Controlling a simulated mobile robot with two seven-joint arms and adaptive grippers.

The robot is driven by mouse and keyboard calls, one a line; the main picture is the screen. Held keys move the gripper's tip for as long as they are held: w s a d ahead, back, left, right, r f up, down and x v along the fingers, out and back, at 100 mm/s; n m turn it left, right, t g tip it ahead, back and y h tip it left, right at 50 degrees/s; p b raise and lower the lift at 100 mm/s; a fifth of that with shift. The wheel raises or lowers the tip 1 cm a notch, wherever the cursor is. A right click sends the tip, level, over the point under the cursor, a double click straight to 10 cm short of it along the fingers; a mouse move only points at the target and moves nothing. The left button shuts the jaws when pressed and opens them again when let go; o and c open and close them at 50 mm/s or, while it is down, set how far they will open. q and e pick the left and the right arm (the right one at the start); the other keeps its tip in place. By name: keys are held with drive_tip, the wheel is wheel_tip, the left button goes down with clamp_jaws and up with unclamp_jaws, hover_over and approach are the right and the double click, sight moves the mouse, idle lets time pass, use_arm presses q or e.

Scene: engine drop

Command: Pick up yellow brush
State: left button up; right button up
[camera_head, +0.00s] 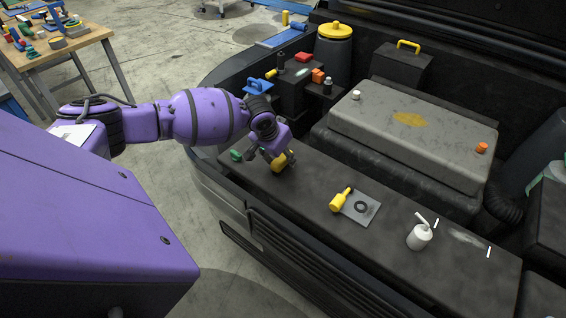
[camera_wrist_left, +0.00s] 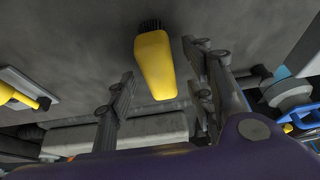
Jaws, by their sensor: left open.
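The yellow brush (camera_wrist_left: 154,65) has a yellow handle and dark bristles. In the left wrist view it lies on the dark surface, between the two spread fingers in the picture, with a gap on both sides. In the head view the brush (camera_head: 279,165) shows partly behind my fingers on the front ledge of the engine bay. My left gripper (camera_head: 269,156) is open and empty, close above the brush. I cannot tell the exact height gap. My right gripper is not in view.
A green object (camera_head: 236,155) lies left of the gripper. A white oil can (camera_head: 419,237) stands farther right. A grey engine cover (camera_head: 415,130) rises behind. The ledge between brush and plate is clear.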

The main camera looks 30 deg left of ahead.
use_arm(q)
drive_tip(key=shift+w+f, duration=0.15)
drive_tip(key=shift+f, duration=0.2)
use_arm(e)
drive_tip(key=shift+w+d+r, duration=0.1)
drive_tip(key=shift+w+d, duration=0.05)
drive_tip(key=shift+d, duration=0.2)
use_arm(q)
clamp_jaws()
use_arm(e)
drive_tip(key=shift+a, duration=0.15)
use_arm(q)
drive_tip(key=shift+r, duration=0.15)
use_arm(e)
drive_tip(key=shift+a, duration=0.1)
